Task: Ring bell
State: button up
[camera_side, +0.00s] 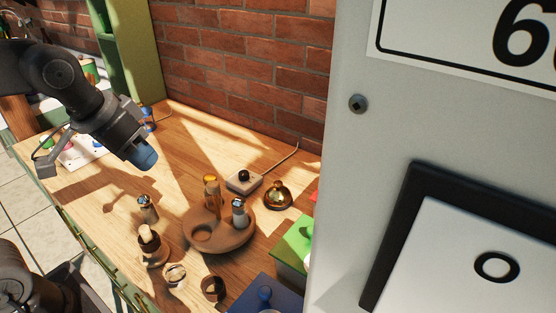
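A brass-coloured desk bell (278,196) with a dark base stands on the wooden table (175,125), right of centre, close to the white panel.
A round wooden tray (221,243) with shakers stands left of the bell. A small box with a black knob (244,181) sits behind it. A green box (293,243) and blue box (268,297) stand in front. The large white panel (350,180) blocks the right.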

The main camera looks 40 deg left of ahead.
jog(key=shift+m+g, duration=0.4)
jog(key=shift+g, duration=0.4)
jog(key=w, duration=0.3)
jog(key=w+d, duration=0.1)
jog(key=w, duration=0.6)
jog(key=shift+w+d+r, duration=0.15)
jog(key=shift+d+r, duration=0.15)
jog(key=shift+r, duration=0.05)
jog(key=c, duration=0.4)
jog(key=shift+g, duration=0.4)
jog(key=w, duration=0.2)
jog(key=w+d+f, duration=0.1)
jog(key=w, duration=0.1)
jog(key=w+f, duration=0.1)
jog(key=w, duration=0.1)
jog(key=shift+d, duration=0.15)
grip_shut()
jog(key=m+g, duration=0.1)
jog(key=g, duration=0.1)
send_over(278, 182)
notch_tip(278, 182, down, 12)
jog(key=shift+f, duration=3.15)
